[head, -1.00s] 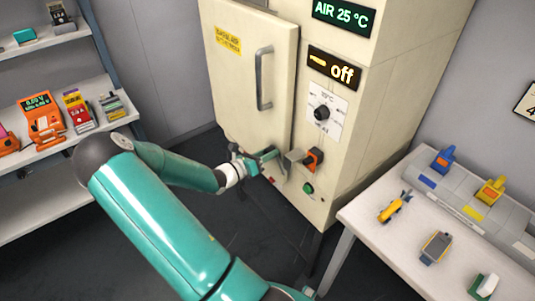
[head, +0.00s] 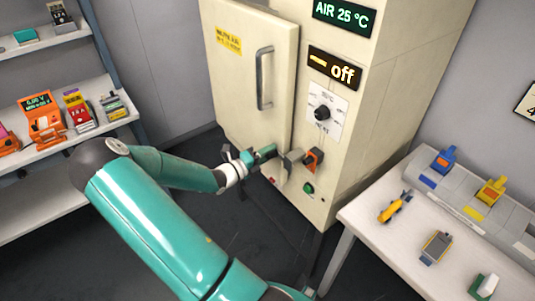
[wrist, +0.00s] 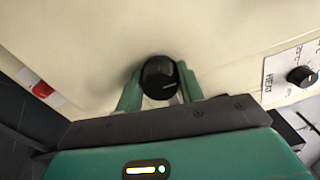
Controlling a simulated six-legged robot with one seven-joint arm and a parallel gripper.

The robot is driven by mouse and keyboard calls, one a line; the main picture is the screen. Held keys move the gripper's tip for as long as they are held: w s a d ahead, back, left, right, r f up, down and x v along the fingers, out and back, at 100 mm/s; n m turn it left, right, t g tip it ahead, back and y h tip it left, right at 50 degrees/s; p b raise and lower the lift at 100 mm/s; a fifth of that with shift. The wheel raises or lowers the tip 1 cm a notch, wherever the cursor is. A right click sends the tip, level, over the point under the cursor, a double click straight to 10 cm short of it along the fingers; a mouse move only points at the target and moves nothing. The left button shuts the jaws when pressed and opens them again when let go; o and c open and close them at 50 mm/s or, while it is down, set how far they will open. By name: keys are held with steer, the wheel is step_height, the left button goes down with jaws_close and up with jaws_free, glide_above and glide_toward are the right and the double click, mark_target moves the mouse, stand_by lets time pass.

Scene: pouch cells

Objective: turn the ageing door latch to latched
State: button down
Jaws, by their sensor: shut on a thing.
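The cream ageing cabinet's door (head: 235,75) looks closed or nearly closed. The latch (head: 293,160), a grey block with an orange part (head: 314,160) beside it, sits at the door's lower right edge. My gripper (head: 272,153) is at the left side of this latch, partly hiding it. The latch's exact angle cannot be told.
A grey door handle (head: 264,78) is above the latch. A heat dial (head: 322,113) and a green button (head: 308,188) are on the cabinet front. A white table (head: 370,240) with several tools stands right; shelves (head: 75,140) stand left.

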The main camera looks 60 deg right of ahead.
steer(key=shift+n, duration=0.5)
steer(key=c, duration=0.9)
jaws_free()
steer(key=shift+a, duration=0.1)
steer(key=v, duration=1.3)
steer(key=shift+a, duration=0.25)
steer(key=shift+w, duration=0.2)
